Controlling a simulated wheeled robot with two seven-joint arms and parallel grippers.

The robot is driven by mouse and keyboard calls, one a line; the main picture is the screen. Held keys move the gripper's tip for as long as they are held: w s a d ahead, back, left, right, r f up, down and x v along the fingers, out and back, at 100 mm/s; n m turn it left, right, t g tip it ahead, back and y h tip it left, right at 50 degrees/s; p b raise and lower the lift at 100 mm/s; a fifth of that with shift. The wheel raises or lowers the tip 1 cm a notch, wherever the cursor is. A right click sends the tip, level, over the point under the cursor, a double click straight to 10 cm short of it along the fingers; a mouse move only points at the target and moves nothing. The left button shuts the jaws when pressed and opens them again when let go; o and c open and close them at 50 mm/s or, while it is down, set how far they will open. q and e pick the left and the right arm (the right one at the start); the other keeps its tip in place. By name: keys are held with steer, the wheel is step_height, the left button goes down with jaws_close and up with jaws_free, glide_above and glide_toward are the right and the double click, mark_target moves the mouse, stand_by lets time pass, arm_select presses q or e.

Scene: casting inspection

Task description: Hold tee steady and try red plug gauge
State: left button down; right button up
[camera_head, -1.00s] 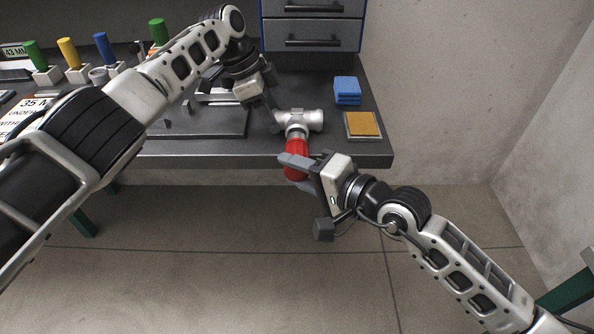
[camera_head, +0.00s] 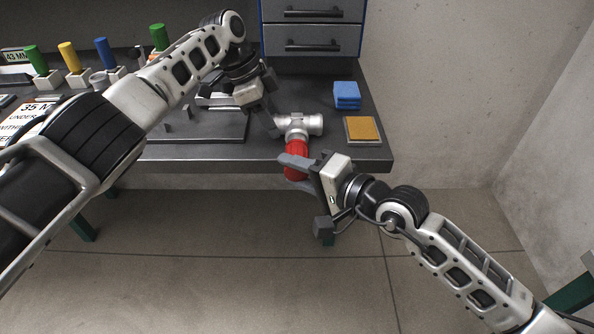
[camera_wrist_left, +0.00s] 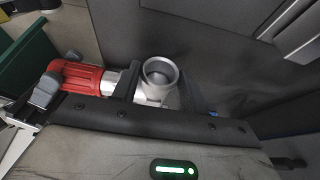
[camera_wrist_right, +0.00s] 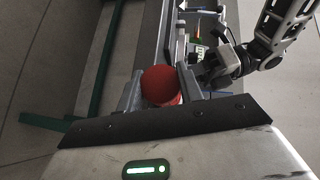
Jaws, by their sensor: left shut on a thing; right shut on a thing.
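The silver tee (camera_head: 309,124) is near the front edge of the dark bench in the head view. My left gripper (camera_head: 277,126) is shut on it from the left. The tee's open round mouth shows in the left wrist view (camera_wrist_left: 160,74). The red plug gauge (camera_head: 297,160) is in line with the tee's near opening, its handle past the bench edge. My right gripper (camera_head: 293,170) is shut on the red handle, whose round end shows in the right wrist view (camera_wrist_right: 161,86). In the left wrist view the gauge's silver end meets the tee; how deep it sits is hidden.
A blue block stack (camera_head: 347,95) and an orange-topped pad (camera_head: 361,129) lie right of the tee. A dark plate (camera_head: 215,128) lies left. Green, yellow and blue gauges (camera_head: 105,52) stand at the back left. Drawers (camera_head: 312,38) close off the back.

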steer(key=shift+s, duration=0.2)
stand_by(0.5)
steer(key=shift+s, duration=0.35)
steer(key=shift+w, duration=0.35)
stand_by(1.8)
steer(key=shift+s, duration=0.35)
steer(key=shift+w, duration=0.35)
stand_by(1.8)
steer(key=shift+s, duration=0.35)
steer(key=shift+s, duration=2.5)
